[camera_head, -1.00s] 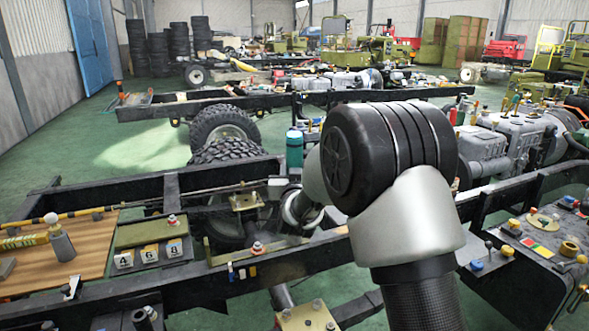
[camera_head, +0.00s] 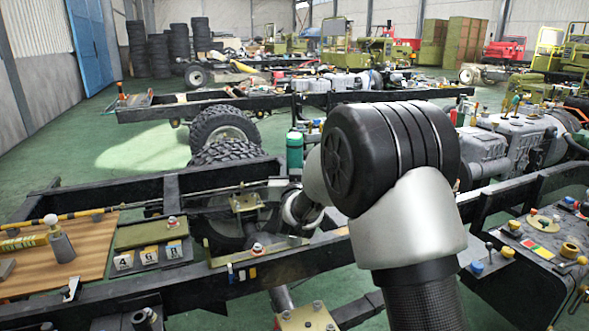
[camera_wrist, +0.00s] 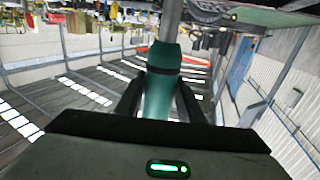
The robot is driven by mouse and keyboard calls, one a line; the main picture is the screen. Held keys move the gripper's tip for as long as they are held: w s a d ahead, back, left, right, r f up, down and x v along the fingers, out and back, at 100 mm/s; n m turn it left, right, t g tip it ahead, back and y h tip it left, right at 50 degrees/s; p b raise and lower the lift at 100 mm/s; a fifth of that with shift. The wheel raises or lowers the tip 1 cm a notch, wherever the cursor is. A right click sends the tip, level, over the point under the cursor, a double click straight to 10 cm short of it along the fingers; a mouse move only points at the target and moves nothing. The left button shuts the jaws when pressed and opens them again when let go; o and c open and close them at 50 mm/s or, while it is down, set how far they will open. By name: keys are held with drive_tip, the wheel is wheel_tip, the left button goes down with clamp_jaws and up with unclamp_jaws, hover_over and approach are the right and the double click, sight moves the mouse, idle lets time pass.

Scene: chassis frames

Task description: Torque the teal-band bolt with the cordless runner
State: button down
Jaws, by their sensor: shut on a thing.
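My gripper (camera_wrist: 158,92) is shut on the cordless runner (camera_wrist: 158,75), whose green-teal body with a dark collar stands between the two dark fingers in the wrist view. In the head view, a green upright cylinder (camera_head: 294,151), apparently the runner's body, shows left of my arm's black joint. My gripper's fingers are hidden there behind the arm. Bolts stand on the near chassis frame (camera_head: 110,294), one at its middle (camera_head: 257,248) and one on a green plate (camera_head: 172,221). I cannot make out a teal band on any of them. The runner's working end is not clear.
A tire (camera_head: 222,126) and a grey engine (camera_head: 515,143) stand behind. A dark panel with knobs (camera_head: 538,262) is at the right. Green floor is open at the back left.

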sight(295, 143)
drive_tip(key=shift+r+p, duration=0.35)
drive_tip(key=shift+r, duration=1.2)
drive_tip(key=shift+r+p, duration=1.15)
drive_tip(key=shift+r, duration=1.35)
